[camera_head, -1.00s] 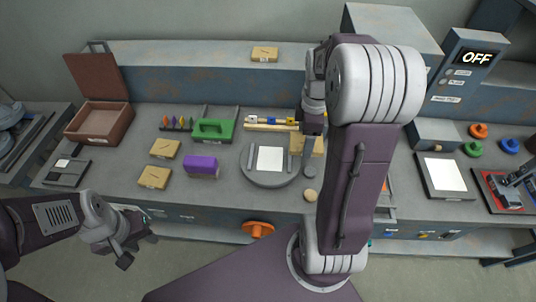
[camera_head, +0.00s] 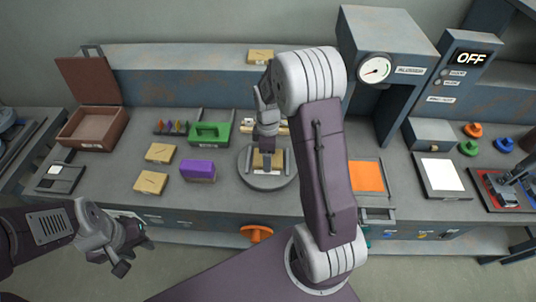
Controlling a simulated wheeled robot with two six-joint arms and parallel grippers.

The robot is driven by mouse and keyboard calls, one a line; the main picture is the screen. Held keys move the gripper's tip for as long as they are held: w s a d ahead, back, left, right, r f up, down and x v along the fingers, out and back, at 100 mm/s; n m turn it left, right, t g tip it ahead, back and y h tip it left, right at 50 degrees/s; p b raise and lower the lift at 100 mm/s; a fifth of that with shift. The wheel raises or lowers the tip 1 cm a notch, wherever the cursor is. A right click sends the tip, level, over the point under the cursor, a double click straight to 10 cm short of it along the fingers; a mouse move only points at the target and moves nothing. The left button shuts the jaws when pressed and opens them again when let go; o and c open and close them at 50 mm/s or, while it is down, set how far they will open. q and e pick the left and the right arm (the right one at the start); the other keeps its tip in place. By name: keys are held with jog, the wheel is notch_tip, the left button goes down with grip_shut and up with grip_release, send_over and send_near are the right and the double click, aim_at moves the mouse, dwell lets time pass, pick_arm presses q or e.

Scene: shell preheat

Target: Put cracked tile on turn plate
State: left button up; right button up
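The turn plate (camera_head: 252,181) is a round grey disc in the middle of the bench, with a pale square on top. My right gripper (camera_head: 265,156) points down over it, with a tan tile (camera_head: 260,163) at its fingertips. The tile is over or on the pale square; contact is unclear. The gripper covers much of the tile, so any crack on it is hidden. Other tan tiles with dark marks lie at left (camera_head: 161,153), front left (camera_head: 151,182) and on the back ledge (camera_head: 260,56). My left gripper (camera_head: 134,252) is open and empty before the bench.
An open brown box (camera_head: 93,128) stands at far left. An orange square (camera_head: 367,176) and a white-topped pad (camera_head: 441,174) lie right. A gauge housing (camera_head: 390,45) rises behind.

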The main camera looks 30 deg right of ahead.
jog(key=o, duration=1.9)
jog(key=shift+f, duration=0.1)
jog(key=shift+c, duration=0.2)
jog(key=shift+r, duration=0.3)
notch_tip(320, 180, up, 12)
jog(key=p, duration=0.2)
jog(key=s+a+f+m, duration=0.3)
jog(key=s+m, duration=0.3)
jog(key=s+a+f+m+t, duration=0.1)
jog(key=s+a+f+m, duration=0.3)
jog(key=s+m, duration=0.2)
jog(key=shift+s+a, duration=0.25)
jog(key=shift+s, duration=0.15)
